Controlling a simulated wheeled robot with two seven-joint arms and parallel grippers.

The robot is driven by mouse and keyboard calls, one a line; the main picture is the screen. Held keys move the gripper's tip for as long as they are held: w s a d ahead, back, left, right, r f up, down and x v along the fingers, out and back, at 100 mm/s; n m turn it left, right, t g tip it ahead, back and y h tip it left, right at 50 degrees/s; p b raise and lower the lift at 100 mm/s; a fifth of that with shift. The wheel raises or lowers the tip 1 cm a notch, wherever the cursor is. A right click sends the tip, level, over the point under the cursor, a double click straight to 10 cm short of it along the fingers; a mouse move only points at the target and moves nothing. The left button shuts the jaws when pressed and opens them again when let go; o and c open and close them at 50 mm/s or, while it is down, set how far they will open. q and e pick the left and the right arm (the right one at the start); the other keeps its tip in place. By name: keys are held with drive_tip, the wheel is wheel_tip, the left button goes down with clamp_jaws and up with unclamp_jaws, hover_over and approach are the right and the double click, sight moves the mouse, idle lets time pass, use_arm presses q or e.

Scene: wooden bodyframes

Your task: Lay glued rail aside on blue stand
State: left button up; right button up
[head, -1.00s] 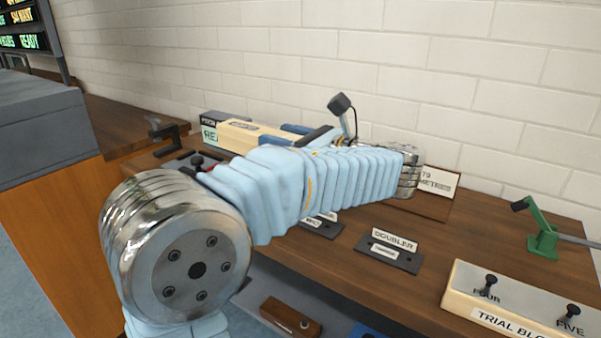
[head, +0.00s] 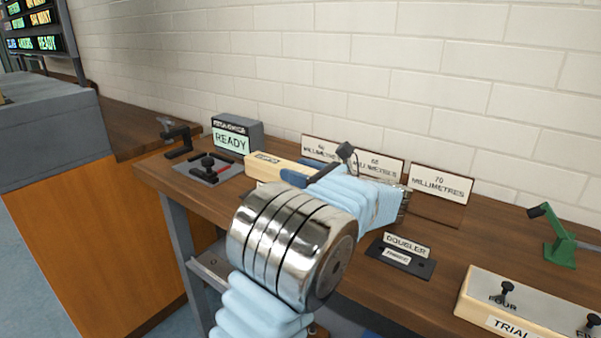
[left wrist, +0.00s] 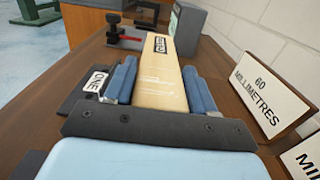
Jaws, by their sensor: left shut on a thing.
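My left gripper (head: 297,168) is shut on a pale wooden rail (head: 264,168), near the back of the workbench. In the left wrist view, the gripper's two blue fingers (left wrist: 160,82) lie along both sides of the rail (left wrist: 162,70). The rail points away from the palm and carries a dark printed label near its far end. Whether it touches the bench is hard to tell. My own arm hides part of the bench. I cannot identify a blue stand. My right gripper is not in view.
A grey READY box (head: 237,135) and a clamp with a red part (head: 208,168) stand left of the rail. Millimetre signs (head: 441,184) line the wall. A DOUBLER plate (head: 401,257), trial block (head: 525,305) and green lamp-like tool (head: 552,236) are at right.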

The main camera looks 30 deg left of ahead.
use_arm(q)
drive_tip(key=shift+f, duration=0.1)
drive_tip(key=o, duration=1.3)
